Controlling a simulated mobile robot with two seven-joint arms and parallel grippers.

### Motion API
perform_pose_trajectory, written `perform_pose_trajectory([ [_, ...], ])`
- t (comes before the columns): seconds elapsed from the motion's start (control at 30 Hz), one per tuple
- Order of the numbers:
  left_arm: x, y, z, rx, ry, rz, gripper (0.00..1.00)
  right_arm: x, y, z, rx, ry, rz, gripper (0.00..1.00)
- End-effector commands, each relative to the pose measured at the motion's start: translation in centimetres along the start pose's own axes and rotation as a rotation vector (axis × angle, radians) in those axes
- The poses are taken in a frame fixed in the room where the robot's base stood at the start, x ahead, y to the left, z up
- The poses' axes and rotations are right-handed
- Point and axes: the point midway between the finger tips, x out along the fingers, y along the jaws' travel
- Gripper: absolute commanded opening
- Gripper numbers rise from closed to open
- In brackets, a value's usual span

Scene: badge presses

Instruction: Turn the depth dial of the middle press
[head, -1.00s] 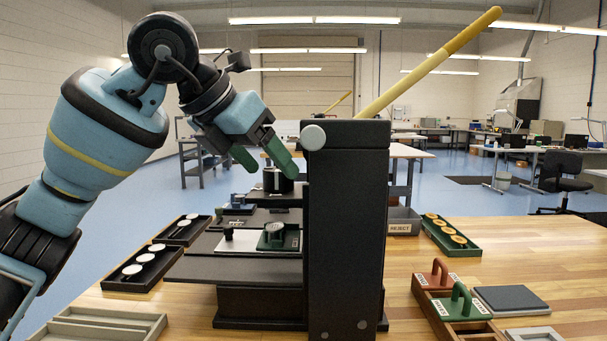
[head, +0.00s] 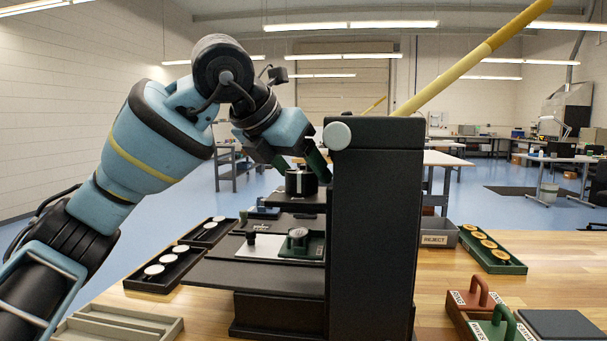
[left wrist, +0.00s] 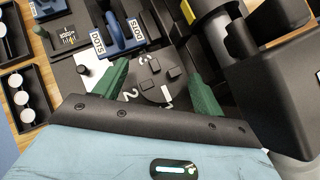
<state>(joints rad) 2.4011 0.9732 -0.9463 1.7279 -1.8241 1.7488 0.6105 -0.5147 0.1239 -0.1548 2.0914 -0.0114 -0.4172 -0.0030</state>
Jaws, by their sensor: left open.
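The near press has a tall dark column (head: 375,220) and a long yellow lever (head: 470,62). A black cylinder (head: 301,184), apparently the depth dial, stands just left of the column. In the left wrist view the dial is a dark numbered disc (left wrist: 153,88) with small raised blocks. My left gripper (head: 300,163) is open, its green fingers pointing down over the dial. In the left wrist view the fingers (left wrist: 158,74) lie on either side of the disc. I cannot tell whether they touch it. My right gripper is not in view.
Black trays with white discs (head: 168,268) lie left of the press. A green tray with gold discs (head: 492,250) and a grey REJECT bin (head: 439,232) stand right. Blue handled blocks (left wrist: 121,35) sit close to the fingers. The column stands close on the gripper's right.

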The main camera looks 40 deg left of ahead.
Motion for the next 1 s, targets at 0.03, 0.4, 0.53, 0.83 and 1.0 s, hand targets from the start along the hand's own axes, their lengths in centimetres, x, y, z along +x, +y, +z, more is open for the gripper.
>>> perform_pose_trajectory([
  [0.03,0.55,-0.01,-0.06,0.000,0.002,0.000,0.70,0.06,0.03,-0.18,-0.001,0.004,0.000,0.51],
  [0.4,1.39,-0.05,0.00,0.002,0.000,-0.001,0.70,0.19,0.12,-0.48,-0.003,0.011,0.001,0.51],
  [0.53,1.38,-0.05,-0.01,0.002,0.000,-0.001,0.60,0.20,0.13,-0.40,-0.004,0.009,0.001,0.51],
  [0.83,1.37,-0.05,0.00,0.002,0.000,-0.001,0.26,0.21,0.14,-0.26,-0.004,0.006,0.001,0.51],
  [1.0,1.35,-0.03,0.00,0.012,0.001,-0.011,0.26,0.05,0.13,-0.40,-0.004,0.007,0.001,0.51],
])
